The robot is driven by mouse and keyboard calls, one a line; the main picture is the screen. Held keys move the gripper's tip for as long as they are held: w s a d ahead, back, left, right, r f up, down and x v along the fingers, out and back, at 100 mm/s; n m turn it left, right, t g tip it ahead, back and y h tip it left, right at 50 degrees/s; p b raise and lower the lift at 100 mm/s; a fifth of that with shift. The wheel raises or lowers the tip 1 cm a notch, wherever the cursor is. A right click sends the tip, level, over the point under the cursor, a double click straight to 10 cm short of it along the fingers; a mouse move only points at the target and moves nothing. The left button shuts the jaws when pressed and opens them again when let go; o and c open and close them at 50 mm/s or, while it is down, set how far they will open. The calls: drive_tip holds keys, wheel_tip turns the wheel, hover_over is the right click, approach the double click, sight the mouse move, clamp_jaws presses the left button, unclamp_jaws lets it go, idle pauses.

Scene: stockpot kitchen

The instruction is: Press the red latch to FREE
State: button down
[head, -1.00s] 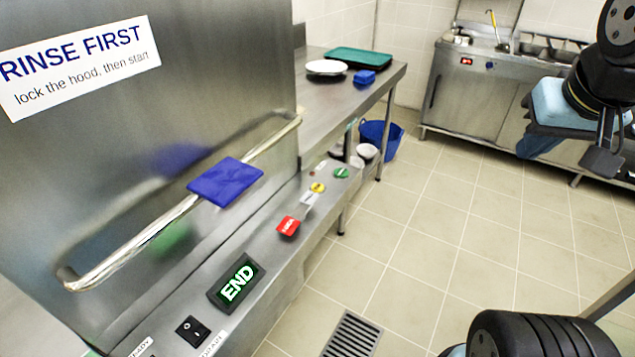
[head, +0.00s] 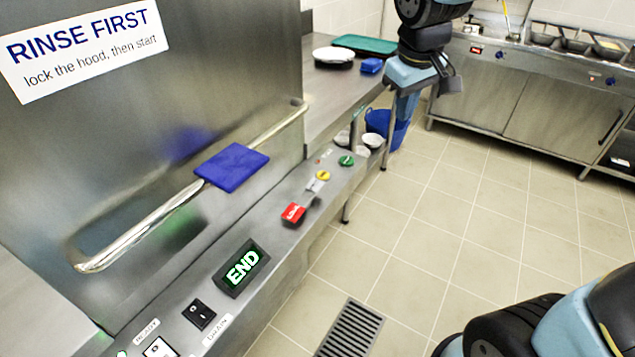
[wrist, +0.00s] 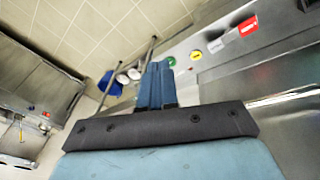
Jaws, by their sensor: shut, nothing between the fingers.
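The red latch (head: 293,212) is a small red tab with white lettering on the front control strip of the steel hood machine. Its lettering is too small to read surely. In the wrist view the red latch (wrist: 248,25) shows at the upper right, clear of the fingers. My gripper (head: 404,108) hangs at the upper right of the strip in the head view, well apart from the latch. In the wrist view my gripper (wrist: 157,72) has its two blue fingers together with nothing between them.
A green END display (head: 242,268) and a black switch (head: 199,314) sit nearer on the strip. Yellow (head: 323,175) and green (head: 346,160) buttons lie beyond the latch. The hood's bar handle (head: 130,237) carries a blue pad (head: 232,167). Tiled floor (head: 450,220) is open to the right.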

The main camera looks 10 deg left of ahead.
drive_tip(key=w+a+f+n, duration=0.25)
drive_tip(key=a+f, duration=0.25)
drive_tip(key=a, duration=0.4)
drive_tip(key=n+g, duration=0.1)
drive_tip(key=n, duration=0.2)
hover_over(318, 190)
drive_tip(key=s+a, duration=0.1)
drive_tip(key=s, duration=0.1)
wheel_tip(318, 190, down, 7)
drive_tip(key=shift+s+r+h, duration=0.15)
drive_tip(key=shift+r+h, duration=0.1)
drive_tip(key=shift+h, duration=0.05)
drive_tip(key=f, duration=0.4)
drive_tip(key=w+f, duration=0.1)
drive_tip(key=f, duration=0.4)
drive_tip(key=w+d+f, duration=0.1)
drive_tip(key=f, duration=0.4)
